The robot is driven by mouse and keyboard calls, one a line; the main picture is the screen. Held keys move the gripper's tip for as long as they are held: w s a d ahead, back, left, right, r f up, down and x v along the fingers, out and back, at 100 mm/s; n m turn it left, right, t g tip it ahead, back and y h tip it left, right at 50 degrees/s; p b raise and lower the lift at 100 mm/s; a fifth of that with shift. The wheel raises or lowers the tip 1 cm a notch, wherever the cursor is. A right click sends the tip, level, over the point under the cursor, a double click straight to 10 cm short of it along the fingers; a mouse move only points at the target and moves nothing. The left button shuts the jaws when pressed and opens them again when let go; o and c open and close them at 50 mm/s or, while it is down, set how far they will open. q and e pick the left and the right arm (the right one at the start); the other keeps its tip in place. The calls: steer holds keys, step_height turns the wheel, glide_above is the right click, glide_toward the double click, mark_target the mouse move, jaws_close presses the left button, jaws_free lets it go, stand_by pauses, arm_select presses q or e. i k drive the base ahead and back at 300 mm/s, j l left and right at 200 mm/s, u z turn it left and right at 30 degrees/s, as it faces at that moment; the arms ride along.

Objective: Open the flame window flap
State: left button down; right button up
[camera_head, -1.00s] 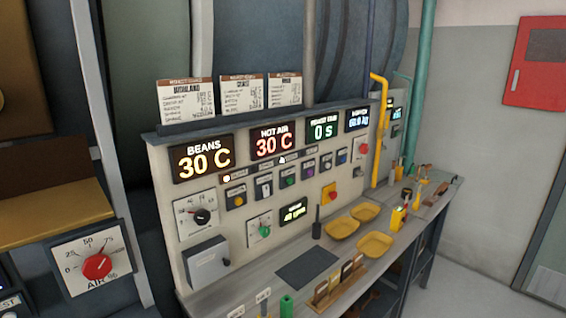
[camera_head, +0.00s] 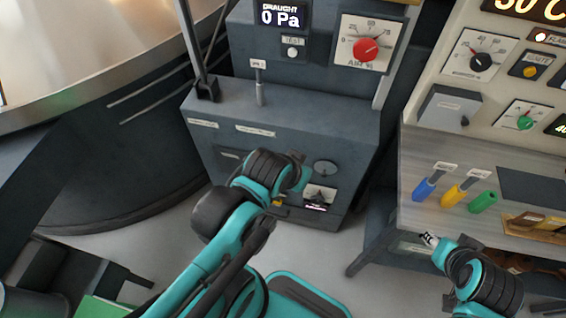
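A dark grey cabinet (camera_head: 237,143) stands at the centre of the head view. Its front has a round grey disc (camera_head: 325,168) and, below it, a small light panel (camera_head: 319,196) with a dark pointed shape and a pinkish glow at its lower edge. I cannot tell which of these is the flame window flap. My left gripper (camera_head: 297,172) is in front of the cabinet, just left of the disc; its wrist hides part of the front, and its fingers are unclear. My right gripper (camera_head: 430,239) is at lower right, below the bench edge, away from the cabinet; its finger state is unclear.
Above the cabinet are a draught display (camera_head: 281,16) reading 0 Pa and a red air dial (camera_head: 366,49). A large drum (camera_head: 110,60) stands at left. Grey floor shows below.

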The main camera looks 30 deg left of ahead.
mark_target(324, 168)
steer(key=u, duration=0.6)
steer(key=k+u, duration=0.25)
steer(key=k+j+u, duration=0.1)
steer(key=k+u, duration=0.2)
